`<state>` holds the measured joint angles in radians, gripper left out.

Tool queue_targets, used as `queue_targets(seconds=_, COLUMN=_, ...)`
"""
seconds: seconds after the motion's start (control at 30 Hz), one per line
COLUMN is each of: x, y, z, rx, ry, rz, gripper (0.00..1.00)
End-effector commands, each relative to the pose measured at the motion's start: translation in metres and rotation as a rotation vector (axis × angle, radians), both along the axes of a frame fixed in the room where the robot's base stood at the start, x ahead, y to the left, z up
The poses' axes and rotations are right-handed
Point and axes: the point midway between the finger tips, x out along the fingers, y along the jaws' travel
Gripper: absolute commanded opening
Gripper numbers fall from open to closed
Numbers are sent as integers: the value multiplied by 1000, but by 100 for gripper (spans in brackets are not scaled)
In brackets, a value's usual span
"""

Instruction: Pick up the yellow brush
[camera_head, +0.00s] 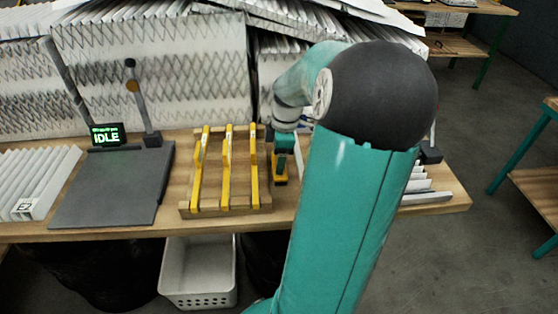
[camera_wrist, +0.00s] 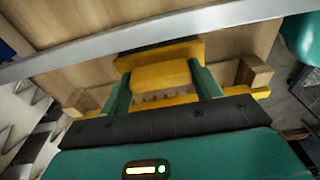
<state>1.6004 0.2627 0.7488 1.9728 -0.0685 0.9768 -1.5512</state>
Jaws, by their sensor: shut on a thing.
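My gripper (camera_head: 281,165) points down at the right end of the wooden rack (camera_head: 183,208). In the wrist view, its two green fingers (camera_wrist: 161,72) are shut on the yellow brush (camera_wrist: 160,76) from both sides. The brush looks like a yellow block with a dark strip along its far edge and a ragged fringe on the near side. A bit of its yellow shows below my gripper in the head view (camera_head: 280,182). Whether it still touches the wood beneath cannot be told.
Three yellow bars (camera_head: 227,170) lie across the rack left of my gripper. A dark grey pad (camera_head: 110,195) and an IDLE display (camera_head: 106,135) stand further left. Pleated filters (camera_head: 150,70) line the back. A white basket (camera_head: 198,272) is below the bench.

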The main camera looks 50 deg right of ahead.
Motion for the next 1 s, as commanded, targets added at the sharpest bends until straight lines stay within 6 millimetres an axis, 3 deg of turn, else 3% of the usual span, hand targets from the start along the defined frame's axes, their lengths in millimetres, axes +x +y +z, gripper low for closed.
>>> queue_targets(seconds=0.17, x=0, y=-1, z=9, rx=-2, ry=0, rz=-1, gripper=39)
queue_targets(seconds=0.33, x=0, y=0, z=33, rx=-4, ry=0, rz=0, gripper=39)
queue_targets(seconds=0.7, x=-49, y=33, z=96, rx=-6, ry=1, rz=-2, gripper=39)
queue_targets(seconds=1.0, x=-98, y=67, z=121, rx=-3, ry=-1, rz=0, gripper=39)
